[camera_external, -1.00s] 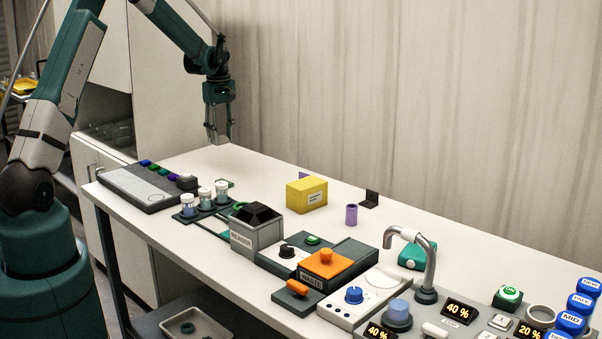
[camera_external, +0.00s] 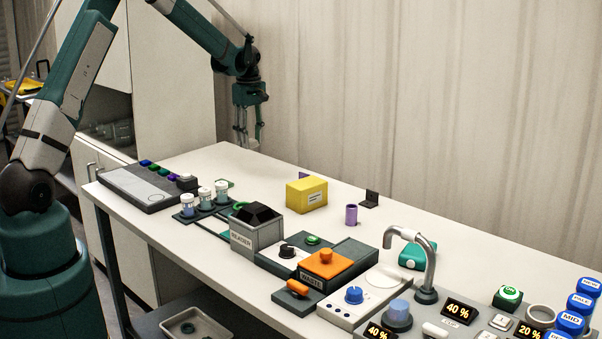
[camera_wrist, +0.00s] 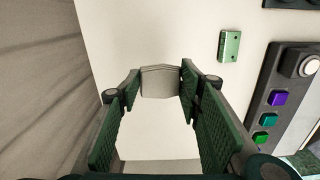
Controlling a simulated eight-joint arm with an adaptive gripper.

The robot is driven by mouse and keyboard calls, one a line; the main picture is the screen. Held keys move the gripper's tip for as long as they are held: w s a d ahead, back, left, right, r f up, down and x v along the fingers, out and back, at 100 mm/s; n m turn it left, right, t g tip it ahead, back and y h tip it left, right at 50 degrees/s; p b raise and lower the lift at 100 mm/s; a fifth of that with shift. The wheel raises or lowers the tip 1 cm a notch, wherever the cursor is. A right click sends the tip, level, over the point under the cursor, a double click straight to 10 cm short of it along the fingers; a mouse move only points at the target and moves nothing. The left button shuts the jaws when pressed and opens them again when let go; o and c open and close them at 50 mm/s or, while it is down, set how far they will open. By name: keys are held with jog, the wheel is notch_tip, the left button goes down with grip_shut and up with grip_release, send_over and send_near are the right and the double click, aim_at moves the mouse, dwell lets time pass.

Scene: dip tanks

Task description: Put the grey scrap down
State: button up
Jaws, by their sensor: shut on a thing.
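My gripper (camera_external: 248,140) is above the far left end of the white table, by the back wall. In the wrist view my gripper (camera_wrist: 160,85) has its two green fingers closed on the grey scrap (camera_wrist: 160,80), a small pale grey block at the fingertips. White tabletop lies behind the scrap in that view. In the external view the scrap is small and hard to tell from the fingers. I cannot tell its exact height above the table.
A keypad panel (camera_external: 146,190) with coloured buttons, capped vials (camera_external: 205,197), a grey READER box (camera_external: 257,230), a yellow box (camera_external: 306,194), a purple cylinder (camera_external: 351,214) and an orange-lidded WASTE box (camera_external: 326,264) stand on the table (camera_external: 240,165). The far left tabletop is largely clear.

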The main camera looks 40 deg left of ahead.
send_over(281, 178)
jog(key=shift+s+d+n, duration=0.15)
jog(key=shift+n, duration=0.25)
jog(key=shift+f, duration=3.1)
jog(key=shift+f, duration=0.1)
jog(key=shift+f, duration=1.75)
jog(key=shift+f, duration=0.15)
jog(key=o, duration=0.7)
